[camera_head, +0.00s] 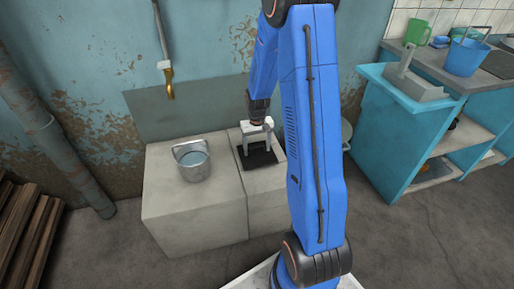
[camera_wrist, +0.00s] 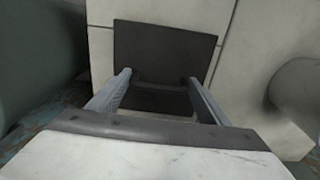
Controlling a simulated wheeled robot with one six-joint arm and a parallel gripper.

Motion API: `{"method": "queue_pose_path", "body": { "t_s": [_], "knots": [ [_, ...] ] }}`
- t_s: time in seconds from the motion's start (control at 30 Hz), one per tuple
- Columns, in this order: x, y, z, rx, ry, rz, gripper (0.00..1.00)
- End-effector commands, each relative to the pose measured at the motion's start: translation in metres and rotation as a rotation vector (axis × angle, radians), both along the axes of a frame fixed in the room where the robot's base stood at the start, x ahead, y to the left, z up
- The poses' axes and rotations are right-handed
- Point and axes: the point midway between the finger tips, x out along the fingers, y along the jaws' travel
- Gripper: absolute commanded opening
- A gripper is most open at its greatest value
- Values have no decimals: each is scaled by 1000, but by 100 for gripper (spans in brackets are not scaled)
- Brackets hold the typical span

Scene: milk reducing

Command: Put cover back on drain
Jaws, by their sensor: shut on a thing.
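The drain cover (camera_head: 260,159) is a dark square plate at the top of the pale block, below my gripper. It also shows as a dark plate in the wrist view (camera_wrist: 165,45). My gripper (camera_head: 258,148) points down with its two fingers apart, one on each side of a narrow dark bar at the plate's near part. The fingertips (camera_wrist: 163,78) are shut on the cover. A darker patch shows between the fingers in the wrist view. The drain opening is not clearly distinguishable, and I cannot tell whether the plate lies flush or is raised.
A metal bucket of water (camera_head: 193,161) stands on the pale block (camera_head: 195,220), left of my gripper. A brass tap (camera_head: 169,83) hangs above on the wall. A blue counter (camera_head: 400,140) stands at the right, and wood planks (camera_head: 25,235) at the left.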

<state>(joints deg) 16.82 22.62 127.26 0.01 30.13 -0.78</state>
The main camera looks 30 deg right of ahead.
Motion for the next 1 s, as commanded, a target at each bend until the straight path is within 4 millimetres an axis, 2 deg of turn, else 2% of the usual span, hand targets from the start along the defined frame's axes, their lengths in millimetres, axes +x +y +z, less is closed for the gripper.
{"method": "queue_pose_path", "body": {
  "t_s": [0.87, 0.9, 0.97, 1.0],
  "knots": [
    [0, 0, -12, 0, -1, 0, 36],
    [0, 0, -11, 0, -1, 0, 81],
    [0, 0, -11, 0, -1, 0, 93],
    [0, 0, -11, 0, -1, 0, 93]
  ]
}}
